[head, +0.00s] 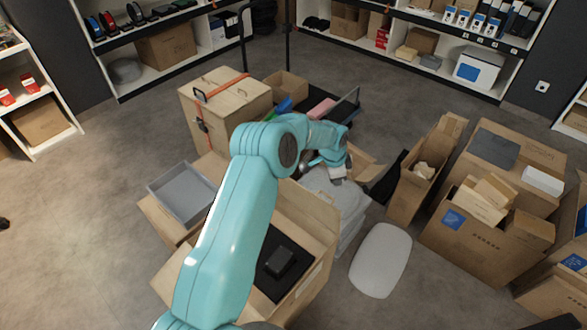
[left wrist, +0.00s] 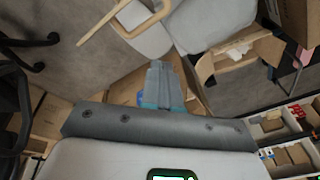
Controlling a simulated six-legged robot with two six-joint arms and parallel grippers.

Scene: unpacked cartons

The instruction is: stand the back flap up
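An open carton (head: 318,285) stands low in the middle of the head view, partly hidden by my left arm. A dark insert with a small black object (head: 281,262) lies in it. A tan cardboard panel (head: 308,215) rises at its far side; I cannot tell whether this is the back flap. My left gripper (head: 336,172) is beyond this panel, above a grey stack (head: 345,200) and close to another tan flap (head: 366,168). In the left wrist view the fingers (left wrist: 160,75) are together, with cardboard around them and no held thing visible. My right gripper is not in view.
A grey tray (head: 183,192) sits on a carton at left. A wooden crate (head: 222,95) with orange straps stands behind. Several open cartons (head: 490,205) crowd the right. A pale rounded pad (head: 380,260) lies on the floor. Floor at far left is clear.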

